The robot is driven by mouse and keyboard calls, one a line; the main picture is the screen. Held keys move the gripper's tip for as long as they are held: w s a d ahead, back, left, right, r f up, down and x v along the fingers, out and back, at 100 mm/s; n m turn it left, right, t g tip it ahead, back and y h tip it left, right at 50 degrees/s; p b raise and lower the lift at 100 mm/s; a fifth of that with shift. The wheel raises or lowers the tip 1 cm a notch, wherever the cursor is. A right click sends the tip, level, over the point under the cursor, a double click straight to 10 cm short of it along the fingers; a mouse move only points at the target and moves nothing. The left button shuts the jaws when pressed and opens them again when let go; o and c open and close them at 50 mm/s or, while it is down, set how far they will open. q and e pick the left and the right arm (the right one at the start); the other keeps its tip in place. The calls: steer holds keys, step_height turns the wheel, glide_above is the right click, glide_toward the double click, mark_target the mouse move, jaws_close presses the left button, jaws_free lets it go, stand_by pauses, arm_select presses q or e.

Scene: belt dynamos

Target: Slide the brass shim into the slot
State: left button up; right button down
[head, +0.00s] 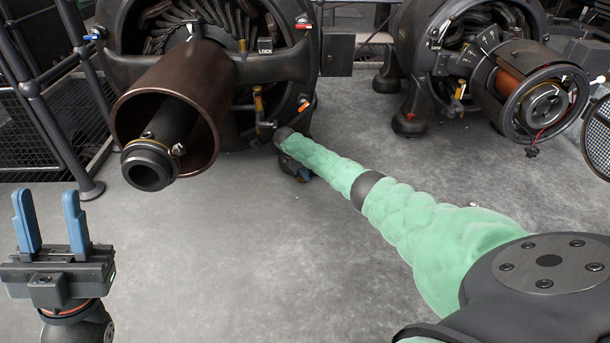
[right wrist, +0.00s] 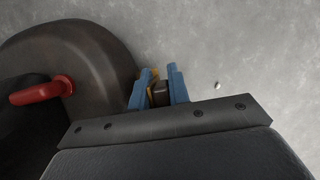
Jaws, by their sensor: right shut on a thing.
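My left gripper (head: 50,212) is at the lower left of the head view, its two blue fingers upright, apart and empty. My right gripper (head: 300,172) is low beside the near dynamo (head: 280,65), mostly hidden behind my green-sleeved arm. In the right wrist view, the right gripper (right wrist: 161,88) has its blue fingers on either side of a small dark brown piece (right wrist: 160,93). An amber-yellow bit (right wrist: 150,74) shows by the left finger. I cannot tell whether either is the brass shim. I cannot make out the slot.
A brown cylinder (head: 180,90) with a dark shaft (head: 150,165) juts from the near dynamo. A second dynamo (head: 470,70) stands at the upper right. A railing (head: 50,110) is at the left. A red handle (right wrist: 42,93) is left of the right gripper. Grey floor (head: 220,260) is clear.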

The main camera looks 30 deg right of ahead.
steer(key=c, duration=1.3)
jaws_free()
steer(key=shift+o, duration=0.2)
